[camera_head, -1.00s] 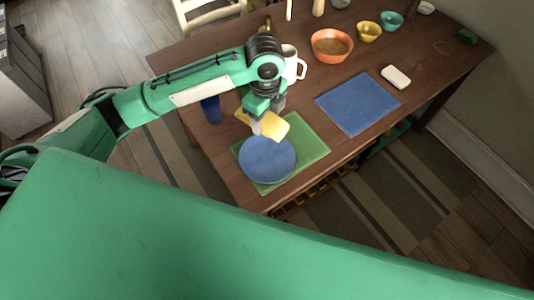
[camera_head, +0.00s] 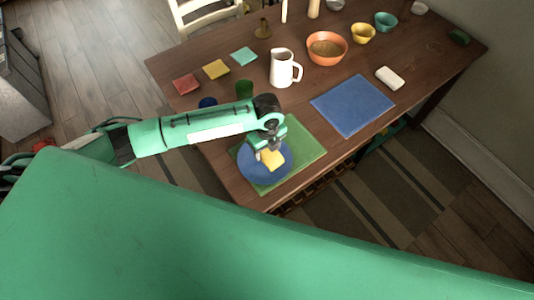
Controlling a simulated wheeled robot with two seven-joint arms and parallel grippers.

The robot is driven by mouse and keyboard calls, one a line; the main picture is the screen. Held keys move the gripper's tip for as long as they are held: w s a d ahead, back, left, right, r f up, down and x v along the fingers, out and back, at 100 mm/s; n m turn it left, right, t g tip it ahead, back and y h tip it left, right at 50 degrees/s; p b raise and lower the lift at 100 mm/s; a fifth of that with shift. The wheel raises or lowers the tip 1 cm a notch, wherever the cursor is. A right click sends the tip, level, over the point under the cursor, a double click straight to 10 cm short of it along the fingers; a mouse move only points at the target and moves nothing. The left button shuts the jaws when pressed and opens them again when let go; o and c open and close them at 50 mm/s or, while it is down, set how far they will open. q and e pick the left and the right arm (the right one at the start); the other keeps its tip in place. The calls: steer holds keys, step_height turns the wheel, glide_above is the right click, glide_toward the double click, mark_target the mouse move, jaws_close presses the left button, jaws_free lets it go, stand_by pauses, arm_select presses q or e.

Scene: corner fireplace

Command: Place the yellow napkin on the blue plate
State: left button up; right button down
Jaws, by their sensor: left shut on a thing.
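The yellow napkin (camera_head: 273,160) is held in my left gripper (camera_head: 266,154), which is shut on it. The napkin is over the blue plate (camera_head: 262,174), near its upper right part; I cannot tell whether it touches the plate. The blue round plate lies on a green placemat (camera_head: 309,146) at the near left part of the table. My left arm comes in from the left and partly covers the plate's upper edge. My right gripper is not in view.
A blue placemat (camera_head: 352,105) lies to the right with a white block (camera_head: 389,77) beyond it. A white pitcher (camera_head: 282,69), orange bowl (camera_head: 326,48), green cup (camera_head: 244,88) and blue cup (camera_head: 208,102) stand behind the arm. Red (camera_head: 186,84), yellow (camera_head: 216,69) and teal (camera_head: 244,56) squares lie further back.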

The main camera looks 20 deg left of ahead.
mark_target(267, 156)
arm_select(q)
step_height(267, 156, down, 5)
steer(key=shift+r+p, duration=0.2)
steer(key=shift+p, duration=0.15)
steer(key=shift+f, duration=0.15)
steer(key=shift+f, duration=0.2)
steer(key=o, duration=1)
